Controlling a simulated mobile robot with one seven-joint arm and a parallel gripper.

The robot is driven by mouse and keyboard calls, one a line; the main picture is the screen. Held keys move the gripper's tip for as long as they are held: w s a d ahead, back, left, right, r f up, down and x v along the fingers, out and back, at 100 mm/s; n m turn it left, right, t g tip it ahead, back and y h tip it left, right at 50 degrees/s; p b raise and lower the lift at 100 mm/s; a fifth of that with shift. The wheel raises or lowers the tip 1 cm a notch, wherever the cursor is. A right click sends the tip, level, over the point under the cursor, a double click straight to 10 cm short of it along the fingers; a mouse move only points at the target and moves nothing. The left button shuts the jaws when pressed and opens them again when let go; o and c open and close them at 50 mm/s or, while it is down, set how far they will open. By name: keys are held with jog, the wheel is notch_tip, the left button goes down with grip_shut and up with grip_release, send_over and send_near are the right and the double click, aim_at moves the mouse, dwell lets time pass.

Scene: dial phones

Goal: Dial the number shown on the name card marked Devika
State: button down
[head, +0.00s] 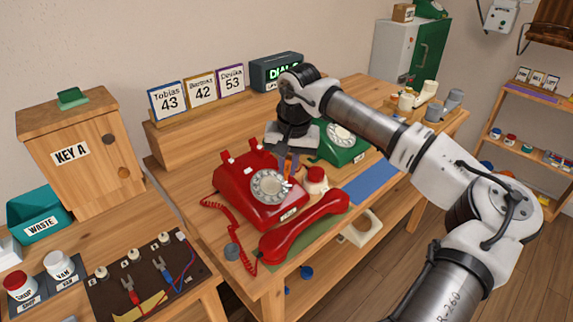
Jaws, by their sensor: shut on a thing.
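The Devika name card (230,80), in a purple frame, reads 53 and stands on the wooden ledge at the back. The red dial phone (238,186) stands on the table with its pale rotary dial (270,186) facing front. Its red handset (305,226) lies off the cradle in front of it. A green dial phone (336,148) stands behind to the right, partly hidden by my arm. My gripper (290,164) points down just right of the red phone's dial, shut on a small orange stick (289,163). Whether the stick touches the dial I cannot tell.
Cards for Tobias (168,101), 43, and another name (202,89), 42, stand beside Devika's. A dark box with a lit green sign (278,72) stands right of them. A blue mat (352,187) lies bare.

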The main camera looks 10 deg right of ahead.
dwell(0.3)
notch_tip(320, 180, up, 6)
jog(key=s+d+p, duration=0.1)
jog(key=s+p, duration=0.1)
jog(key=p, duration=0.1)
jog(key=shift+s+d+r+p, duration=0.15)
jog(key=shift+s+d+p, duration=0.05)
jog(key=shift+d+p, duration=0.15)
dwell(1.2)
